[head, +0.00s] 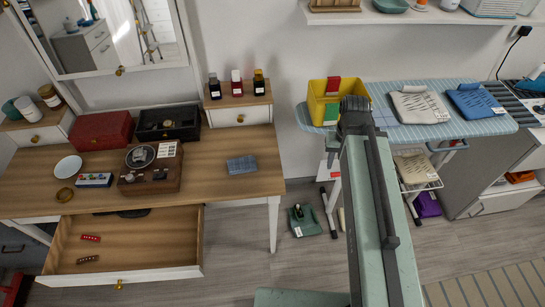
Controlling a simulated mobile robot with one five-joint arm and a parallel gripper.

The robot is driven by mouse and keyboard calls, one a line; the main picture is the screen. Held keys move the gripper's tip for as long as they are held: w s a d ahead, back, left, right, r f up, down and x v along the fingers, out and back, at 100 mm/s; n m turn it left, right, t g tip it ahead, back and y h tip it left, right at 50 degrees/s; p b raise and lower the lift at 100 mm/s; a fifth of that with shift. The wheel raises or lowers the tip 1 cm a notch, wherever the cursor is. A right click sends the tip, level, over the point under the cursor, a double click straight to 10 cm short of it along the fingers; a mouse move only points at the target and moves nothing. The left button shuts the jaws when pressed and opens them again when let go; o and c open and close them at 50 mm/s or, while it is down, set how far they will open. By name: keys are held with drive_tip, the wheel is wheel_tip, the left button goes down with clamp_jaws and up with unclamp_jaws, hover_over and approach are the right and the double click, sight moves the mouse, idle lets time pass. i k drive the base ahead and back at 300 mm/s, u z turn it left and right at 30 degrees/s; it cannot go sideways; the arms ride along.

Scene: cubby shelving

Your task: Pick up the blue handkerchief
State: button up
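A small blue checked folded cloth (241,165), which looks like the handkerchief, lies flat on the right part of the wooden dressing table (222,187). My gripper (355,104) is a dark shape at the far end of my pale green arm. It appears in front of the ironing board's left end, beside the yellow bin and well to the right of the cloth. Its fingers are not clearly visible, so I cannot tell whether it is open or holds anything.
The ironing board (455,127) carries a yellow bin (320,98), a beige folded garment (420,106) and a blue one (474,101). A wooden box with a watch (150,178) stands left of the cloth. The table's drawer (130,275) is pulled out. Table surface around the cloth is clear.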

sight(247, 162)
drive_tip(key=z, duration=1.75)
drive_tip(key=k, duration=2.25)
drive_tip(key=u, duration=2.3)
drive_tip(key=i, duration=0.5)
drive_tip(key=u, duration=0.05)
